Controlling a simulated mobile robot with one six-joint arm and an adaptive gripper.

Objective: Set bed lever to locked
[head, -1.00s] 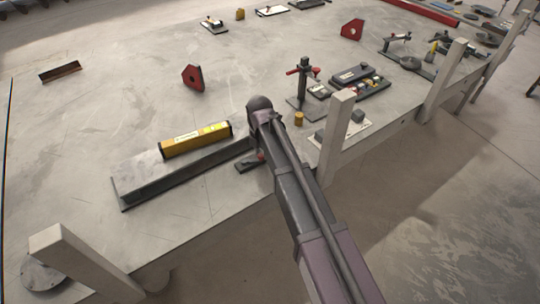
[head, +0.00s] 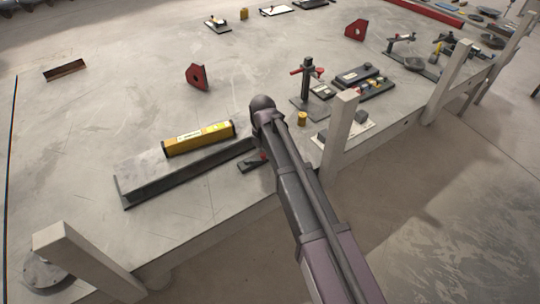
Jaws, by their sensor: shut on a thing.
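My arm reaches up from the lower right, and its dark rounded joint is over the table's near side. My gripper does not show; the arm hides that area. A small dark fixture with a red tip (head: 249,165) sits just left of my arm, partly covered by it. A dark upright post with a red handle (head: 306,82) stands on a flat base to the right of the joint. No part is clearly marked as the bed lever, and I cannot tell any lever's locked or unlocked position.
A yellow level (head: 199,138) lies along a long grey steel beam (head: 150,183) left of my arm. A red angular block (head: 197,77) stands behind. A small yellow cylinder (head: 302,118) and white table posts (head: 338,137) are right of my arm.

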